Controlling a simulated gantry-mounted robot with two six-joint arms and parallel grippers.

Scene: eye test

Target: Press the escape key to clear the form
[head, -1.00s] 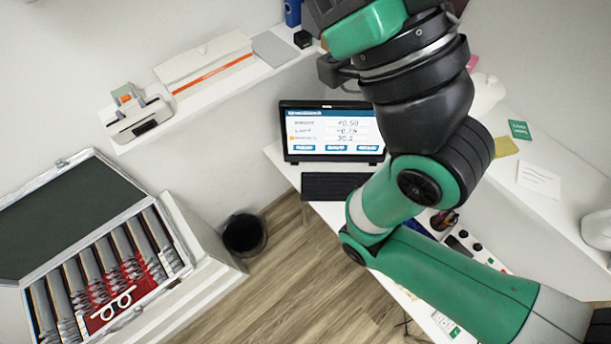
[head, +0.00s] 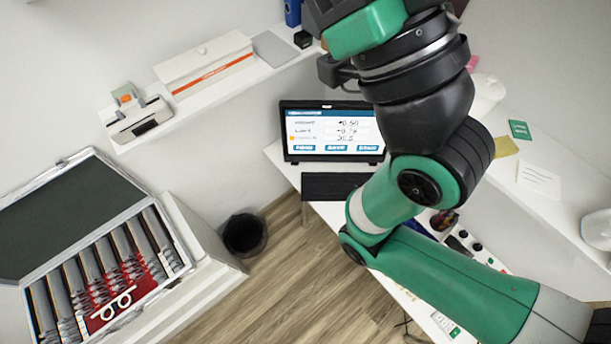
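A black keyboard (head: 331,186) lies on the white desk in front of a monitor (head: 331,132). Single keys, the escape key among them, are too small to tell apart. The monitor shows a form with several rows, values in them and blue buttons along the bottom. My green and black arm comes in from the right and covers the right end of the keyboard and part of the desk. Neither gripper's fingers show in the head view.
An open case of trial lenses (head: 85,215) stands at the left, with a dark bin (head: 243,235) on the wood floor beside it. A wall shelf (head: 218,88) carries a small device (head: 138,112) and a white box (head: 205,65). The right shelf (head: 545,190) holds cards and a white object.

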